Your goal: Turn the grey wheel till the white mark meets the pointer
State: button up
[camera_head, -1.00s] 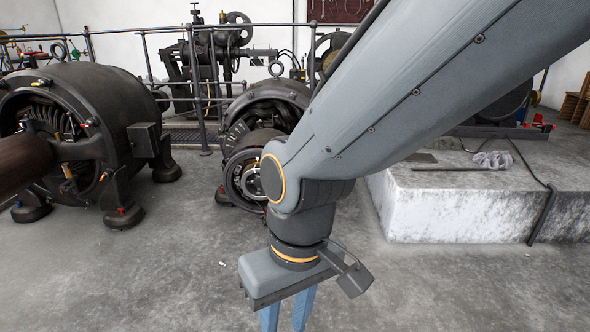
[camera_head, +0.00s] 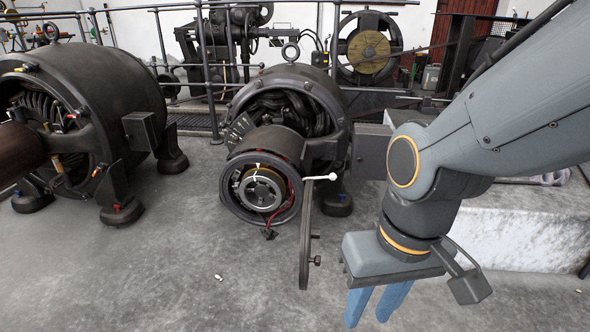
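The grey wheel (camera_head: 262,192) sits inside the round open end of the middle dynamo (camera_head: 290,85). A small white wedge shows at the top of the opening, and a thin white line lies on the wheel's upper part just below it. They are too small to tell surely which is the mark and which the pointer, or whether they meet. A red wire runs along the right side of the opening. My gripper (camera_head: 376,303) hangs to the right and nearer, pointing down, apart from the wheel. Its two blue fingers are apart with nothing visible between them.
A round cover (camera_head: 307,240) stands swung open, edge-on, between the wheel and my gripper. Another large dynamo (camera_head: 90,95) stands at left. A pale plinth (camera_head: 530,225) is at right.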

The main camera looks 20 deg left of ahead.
aim_at(264, 189)
jog(key=u, duration=0.45)
jog(key=i, duration=0.85)
jog(key=u, duration=0.65)
